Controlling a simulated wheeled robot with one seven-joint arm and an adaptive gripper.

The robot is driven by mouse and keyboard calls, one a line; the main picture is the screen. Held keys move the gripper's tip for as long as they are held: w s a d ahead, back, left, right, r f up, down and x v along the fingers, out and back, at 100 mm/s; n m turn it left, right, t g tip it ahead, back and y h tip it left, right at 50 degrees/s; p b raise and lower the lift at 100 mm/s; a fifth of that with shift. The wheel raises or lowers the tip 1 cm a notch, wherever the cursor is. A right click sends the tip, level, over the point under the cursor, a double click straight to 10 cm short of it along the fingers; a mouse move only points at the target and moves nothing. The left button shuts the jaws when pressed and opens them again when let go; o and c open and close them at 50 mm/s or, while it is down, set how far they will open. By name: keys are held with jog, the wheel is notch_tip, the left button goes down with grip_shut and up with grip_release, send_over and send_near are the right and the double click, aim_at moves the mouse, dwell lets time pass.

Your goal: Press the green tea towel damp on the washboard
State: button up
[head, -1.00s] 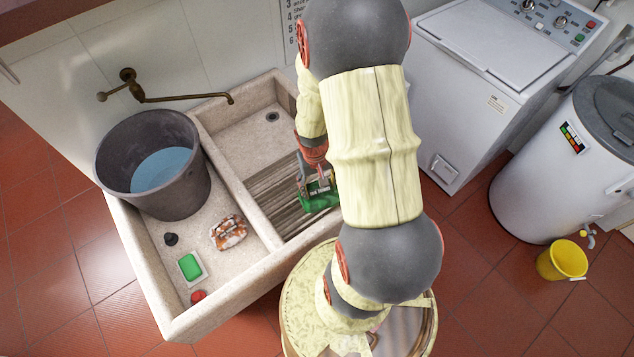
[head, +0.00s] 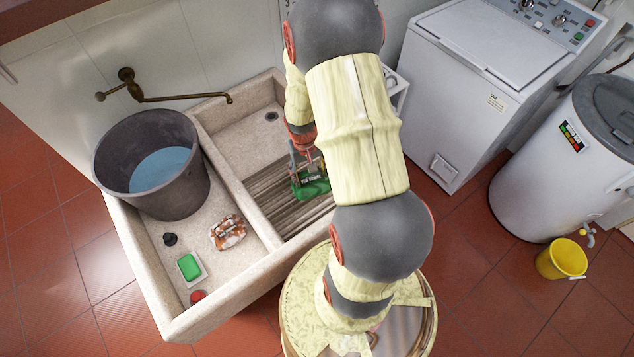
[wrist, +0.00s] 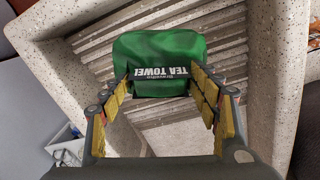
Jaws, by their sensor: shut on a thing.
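The green tea towel (head: 313,188) lies on the ribbed washboard (head: 262,191) in the right half of the stone sink. In the wrist view the towel (wrist: 160,52) is a bunched green bundle with a dark band lettered "TEA TOWEL". My gripper (head: 308,178) points down at the towel, and its fingers (wrist: 165,88) stand on either side of the bundle's near part, shut on it. The washboard ridges (wrist: 85,50) show around the towel. Whether the towel's underside touches the ridges all over is hidden.
A dark bucket of water (head: 160,165) stands in the left basin. Near it are an orange-and-white cloth (head: 228,232), a green soap in a dish (head: 189,267) and a red item (head: 198,296). A brass tap (head: 165,97) reaches over the sink. A stone divider (head: 240,200) separates the halves.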

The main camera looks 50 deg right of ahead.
jog(key=w+d+f, duration=0.2)
jog(key=w, duration=0.3)
jog(key=shift+s+a+f+b, duration=0.15)
jog(key=shift+s+f+b, duration=0.1)
jog(key=shift+f+b, duration=0.75)
jog(key=shift+s+a+f+b, duration=0.15)
jog(key=shift+f+b, duration=0.45)
jog(key=shift+f, duration=0.65)
jog(key=shift+s+a+f+b, duration=0.1)
jog(key=shift+s+f+b, duration=0.2)
jog(key=shift+f+b, duration=0.7)
jog(key=shift+s+f+b, duration=0.15)
jog(key=shift+f+b, duration=0.2)
jog(key=shift+f, duration=0.65)
jog(key=shift+s+a+f, duration=0.2)
jog(key=shift+s, duration=0.05)
jog(key=shift+r, duration=0.1)
dwell(2.9)
